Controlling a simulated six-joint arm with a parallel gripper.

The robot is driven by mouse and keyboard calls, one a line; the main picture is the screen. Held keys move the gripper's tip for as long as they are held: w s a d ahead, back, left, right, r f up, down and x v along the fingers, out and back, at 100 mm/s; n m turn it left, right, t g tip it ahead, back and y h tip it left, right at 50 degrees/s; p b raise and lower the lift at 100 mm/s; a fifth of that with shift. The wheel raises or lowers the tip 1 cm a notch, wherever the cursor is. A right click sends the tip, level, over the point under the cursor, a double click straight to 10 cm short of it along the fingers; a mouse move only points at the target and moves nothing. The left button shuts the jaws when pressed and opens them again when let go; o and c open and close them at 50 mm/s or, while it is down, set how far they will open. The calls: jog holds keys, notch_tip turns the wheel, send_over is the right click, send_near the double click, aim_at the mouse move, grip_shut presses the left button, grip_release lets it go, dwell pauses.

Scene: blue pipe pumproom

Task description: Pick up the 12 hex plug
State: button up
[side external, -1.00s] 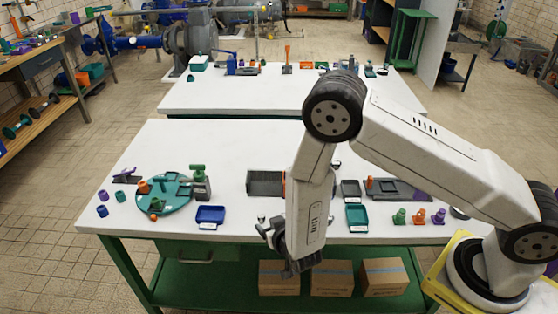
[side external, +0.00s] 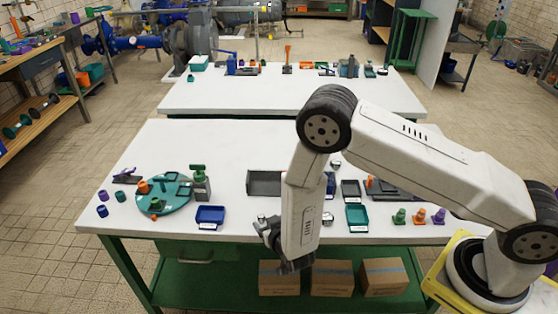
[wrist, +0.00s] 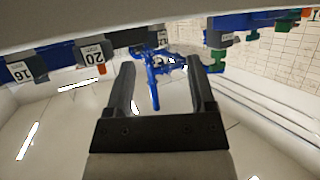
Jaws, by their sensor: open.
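My gripper (wrist: 163,75) is open, and nothing is held between its two dark fingers in the wrist view. In the side view my gripper (side external: 272,240) hangs at the front edge of the white table (side external: 240,140), left of the lower arm link. I cannot pick out the 12 hex plug with certainty. In the wrist view a block labelled 16 (wrist: 20,72) and a block labelled 20 (wrist: 92,55) sit at the upper left. Another light label between the fingers is too blurred to read. The arm link hides part of the table's middle.
A teal round tray (side external: 165,205) and a blue tray (side external: 210,215) stand left of my gripper. A grey tray (side external: 264,184) lies behind it and a teal tray (side external: 357,215) to the right. Green, orange and purple pieces stand further right. The table's back strip is clear.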

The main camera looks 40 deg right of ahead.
aim_at(262, 216)
jog(key=shift+x, duration=2.55)
grip_shut()
